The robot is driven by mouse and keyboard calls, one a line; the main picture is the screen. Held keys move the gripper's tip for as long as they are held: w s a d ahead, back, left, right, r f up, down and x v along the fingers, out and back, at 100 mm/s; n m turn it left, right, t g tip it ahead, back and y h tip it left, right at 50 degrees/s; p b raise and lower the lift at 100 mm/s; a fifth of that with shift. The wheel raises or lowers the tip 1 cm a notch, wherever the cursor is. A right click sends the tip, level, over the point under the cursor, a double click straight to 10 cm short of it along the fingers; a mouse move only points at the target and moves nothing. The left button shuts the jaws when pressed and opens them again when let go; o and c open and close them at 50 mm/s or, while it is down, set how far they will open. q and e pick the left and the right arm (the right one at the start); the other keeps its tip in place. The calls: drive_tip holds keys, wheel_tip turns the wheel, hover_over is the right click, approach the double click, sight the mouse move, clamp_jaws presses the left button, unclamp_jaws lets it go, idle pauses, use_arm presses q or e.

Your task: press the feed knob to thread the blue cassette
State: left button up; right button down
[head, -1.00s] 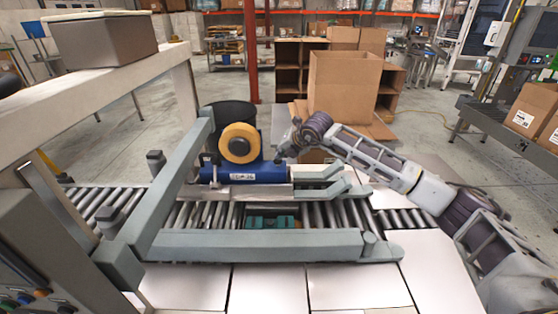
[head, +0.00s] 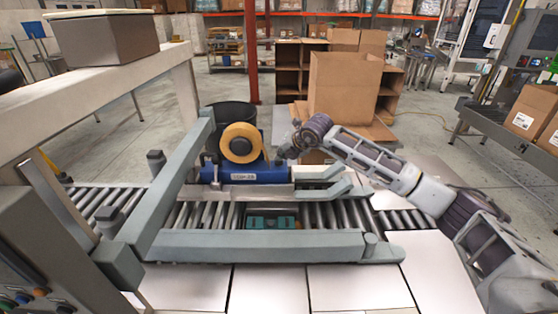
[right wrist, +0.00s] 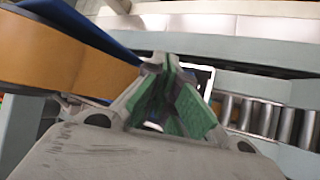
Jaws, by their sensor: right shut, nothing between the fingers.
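The blue cassette (head: 262,174) lies on the roller conveyor in front of a black bin, with a white label on its front. A yellow-orange tape roll (head: 240,143) stands on it. My right gripper (head: 284,152) is at the cassette's right end, just right of the roll; the head view does not show clearly whether it touches. In the right wrist view its green-padded fingers (right wrist: 172,98) are together with nothing held, and the roll (right wrist: 70,58) and a blue edge (right wrist: 95,25) fill the left side. I cannot make out the feed knob. My left gripper is out of view.
A grey-green frame (head: 250,245) surrounds the conveyor rollers (head: 320,213) at the front and left. A teal block (head: 272,221) sits among the rollers. A black bin (head: 226,114) stands behind the cassette. An open cardboard box (head: 343,85) is behind my right arm.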

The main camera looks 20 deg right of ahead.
idle(0.4)
drive_tip(key=shift+r+p, duration=0.4)
drive_tip(key=shift+r, duration=0.75)
drive_tip(key=shift+r, duration=0.1)
drive_tip(key=shift+r+p, duration=0.85)
drive_tip(key=shift+r, duration=1.6)
